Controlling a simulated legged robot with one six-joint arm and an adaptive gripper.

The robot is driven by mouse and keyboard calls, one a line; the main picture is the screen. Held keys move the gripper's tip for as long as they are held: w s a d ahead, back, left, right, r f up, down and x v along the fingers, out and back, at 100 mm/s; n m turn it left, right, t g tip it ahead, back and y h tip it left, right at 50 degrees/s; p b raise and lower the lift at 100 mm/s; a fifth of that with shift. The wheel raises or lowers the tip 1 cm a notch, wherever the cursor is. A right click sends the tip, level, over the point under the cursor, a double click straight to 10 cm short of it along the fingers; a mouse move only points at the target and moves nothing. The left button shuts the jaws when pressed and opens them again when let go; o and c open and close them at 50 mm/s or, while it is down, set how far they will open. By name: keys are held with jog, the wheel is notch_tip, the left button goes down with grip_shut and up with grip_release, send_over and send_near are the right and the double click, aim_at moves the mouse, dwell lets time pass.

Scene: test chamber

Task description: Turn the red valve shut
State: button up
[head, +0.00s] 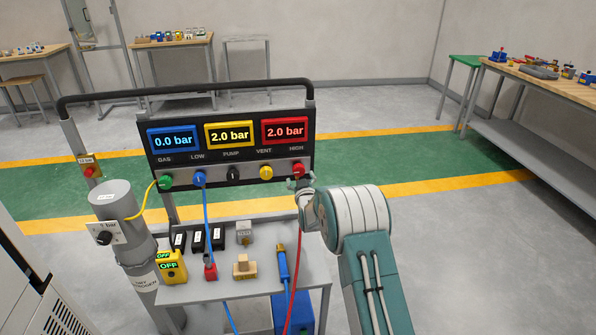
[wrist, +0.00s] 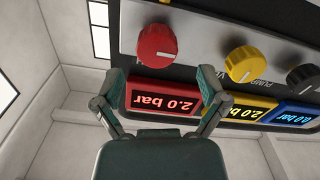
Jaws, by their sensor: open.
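The red valve (head: 299,170) is a round knob at the right end of the panel's knob row, under the word HIGH. In the wrist view the red valve (wrist: 158,46) shows whole, with a white pointer line on its face. My gripper (head: 297,183) is at the right end of the panel, close to the red valve and partly over it. In the wrist view my gripper (wrist: 164,75) is open, with its two fingers apart on either side below the knob and nothing between them. I cannot tell whether a finger touches the knob.
The yellow knob (wrist: 243,63) sits beside the red one; black, blue and green knobs follow along the row. The red display (head: 285,130) reads 2.0 bar. A red hose (head: 293,270) hangs below the valve. The cart shelf (head: 205,292) holds several small items. Floor right of my arm is clear.

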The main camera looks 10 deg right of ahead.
aim_at(300, 172)
jog(key=w, duration=0.3)
jog(key=shift+w+d, duration=0.15)
jog(key=shift+d, duration=0.05)
jog(key=shift+w+a, duration=0.15)
jog(key=shift+w, duration=0.6)
jog(key=c, duration=1.1)
